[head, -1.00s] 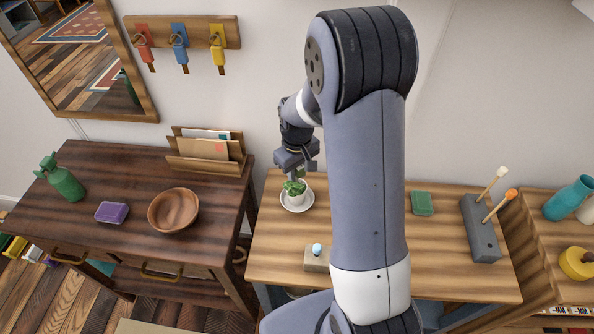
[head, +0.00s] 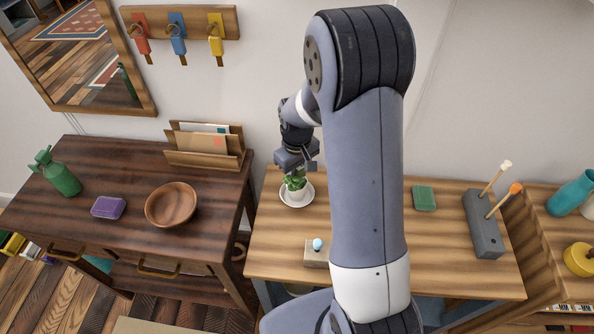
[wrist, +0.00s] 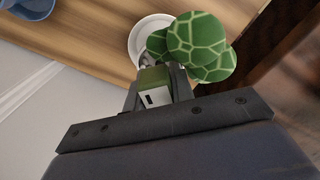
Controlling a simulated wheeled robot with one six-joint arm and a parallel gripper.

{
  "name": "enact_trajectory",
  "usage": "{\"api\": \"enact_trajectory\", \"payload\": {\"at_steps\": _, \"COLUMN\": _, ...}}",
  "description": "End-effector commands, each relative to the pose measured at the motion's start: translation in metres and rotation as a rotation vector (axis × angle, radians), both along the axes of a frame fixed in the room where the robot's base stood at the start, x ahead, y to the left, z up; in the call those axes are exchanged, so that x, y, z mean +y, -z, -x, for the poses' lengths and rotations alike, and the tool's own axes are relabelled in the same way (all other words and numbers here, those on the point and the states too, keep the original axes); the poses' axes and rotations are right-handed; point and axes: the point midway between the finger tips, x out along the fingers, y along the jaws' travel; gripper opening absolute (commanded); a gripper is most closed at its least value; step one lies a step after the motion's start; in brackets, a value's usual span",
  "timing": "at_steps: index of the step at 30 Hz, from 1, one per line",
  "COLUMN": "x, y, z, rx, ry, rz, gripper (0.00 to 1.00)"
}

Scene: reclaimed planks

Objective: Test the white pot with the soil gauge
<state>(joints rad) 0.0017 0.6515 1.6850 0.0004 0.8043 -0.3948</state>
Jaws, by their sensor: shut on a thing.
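The white pot (head: 296,195) holds a green plant (head: 295,182) and stands on a white saucer (head: 284,200) on the light wooden table. My gripper (head: 303,170) is just above the plant in the head view. In the wrist view my gripper (wrist: 160,80) is shut on the soil gauge (wrist: 154,97), a small green and white block with a dark slot. The plant's patterned leaves (wrist: 200,45) are just beyond the fingers, with the saucer (wrist: 138,35) behind. The gauge's lower end is hidden, so I cannot tell whether it touches the soil.
A block with a pale blue knob (head: 317,252) is at the table's front. A green block (head: 424,198) and a grey holder with two sticks (head: 483,225) are to the right. A wooden bowl (head: 171,205) is on the dark table. My arm hides the table's middle.

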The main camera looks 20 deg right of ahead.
Motion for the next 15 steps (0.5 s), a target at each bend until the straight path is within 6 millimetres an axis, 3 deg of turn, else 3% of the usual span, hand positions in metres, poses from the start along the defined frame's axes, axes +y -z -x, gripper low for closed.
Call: {"api": "enact_trajectory", "payload": {"at_steps": 15, "x": 0.0, "y": 0.014, "z": 0.0, "rx": 0.001, "ry": 0.0, "rz": 0.0, "gripper": 0.01}}
